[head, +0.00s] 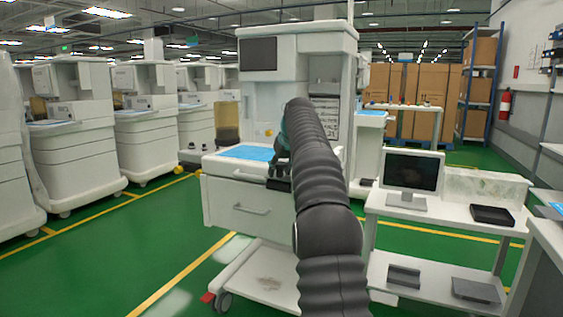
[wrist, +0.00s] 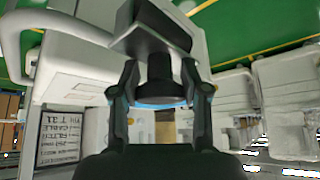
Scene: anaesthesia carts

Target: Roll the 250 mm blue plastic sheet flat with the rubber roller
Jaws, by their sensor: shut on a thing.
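The blue plastic sheet (head: 245,152) lies on the worktop of the white cart in the middle of the head view. Its right part is hidden behind my arm. My gripper (head: 279,172) is at the right end of the sheet, low over the worktop; the head view does not show clearly whether anything touches the sheet. In the wrist view my gripper (wrist: 161,92) is shut on the rubber roller (wrist: 154,35), a dark block with a round dark neck between the fingers. A thin blue band shows below the neck; I cannot tell whether it is the sheet.
The cart (head: 245,205) has a drawer with a handle and a raised back with a dark screen (head: 258,54). A low table (head: 440,211) with a monitor (head: 411,171) and black trays stands at the right. Similar carts line the left. Green floor is open at front left.

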